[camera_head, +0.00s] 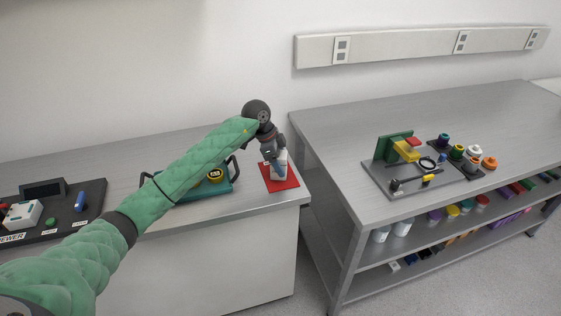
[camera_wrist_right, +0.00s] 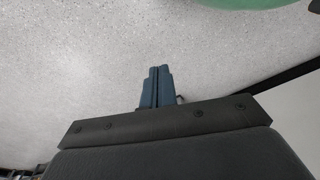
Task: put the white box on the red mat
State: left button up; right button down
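The red mat (camera_head: 292,183) lies at the right end of the left bench. A white box (camera_head: 283,157) is over the mat, partly hidden by my left gripper. My left gripper (camera_head: 280,172) points down at the box, with a blue finger in front of it. I cannot tell whether its fingers press on the box, or whether the box rests on the mat. My right gripper (camera_wrist_right: 156,87) shows in the right wrist view with its two blue fingers together, empty, above the speckled floor.
A teal tray (camera_head: 222,188) with a yellow-and-black item is left of the mat, partly behind my left arm. A dark board (camera_head: 90,205) with a white device (camera_head: 22,215) is at the far left. A gap separates this bench from the right table (camera_head: 340,130), which holds a grey fixture board (camera_head: 385,182).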

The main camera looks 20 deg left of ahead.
pick_arm(q)
jog(key=shift+r, duration=0.2)
jog(key=b+v, duration=0.4)
jog(key=v, duration=0.7)
jog(key=shift+r+b, duration=0.3)
jog(key=shift+r, duration=0.1)
pick_arm(e)
jog(key=w+a+r, duration=0.1)
jog(key=r, duration=0.6)
jog(key=w+a+r, duration=0.1)
jog(key=w+r, duration=0.1)
jog(key=r, duration=0.4)
jog(key=shift+w+a+r, duration=0.2)
jog(key=shift+a+r, duration=0.2)
pick_arm(q)
jog(key=shift+s+a+f, duration=0.1)
jog(key=shift+s, duration=0.05)
